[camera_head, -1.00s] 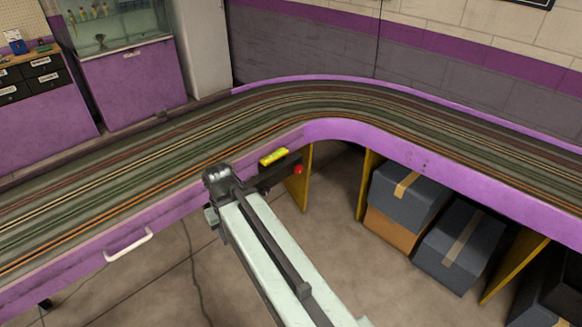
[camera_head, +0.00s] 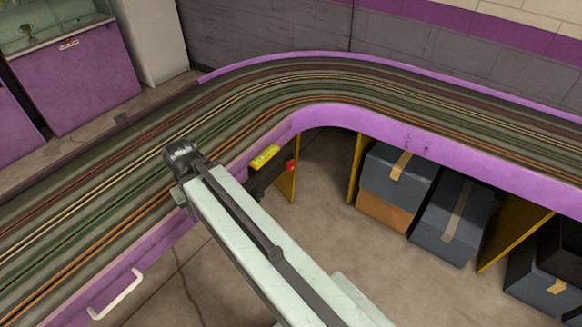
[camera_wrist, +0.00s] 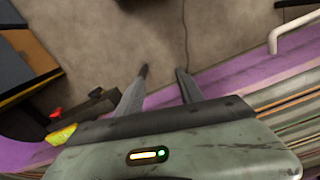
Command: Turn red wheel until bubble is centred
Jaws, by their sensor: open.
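The red wheel (camera_head: 290,166) is a small red knob on a dark bracket at the purple track edge, right of my arm's end in the head view. It also shows at the left of the wrist view (camera_wrist: 57,113). The yellow level (camera_head: 264,158) lies beside it on the bracket; in the wrist view the level (camera_wrist: 62,134) is partly cut by my gripper body. The bubble is too small to make out. My gripper (camera_wrist: 162,70) is open and empty, its fingers apart over the purple edge and floor. The wheel is outside them. The fingers are hidden in the head view.
The slot track (camera_head: 330,88) curves around behind the bracket. A white handle (camera_head: 116,294) sticks out from its purple side. Grey boxes (camera_head: 455,222) and yellow supports (camera_head: 356,168) stand under the track at right. The floor in front of the curve is open.

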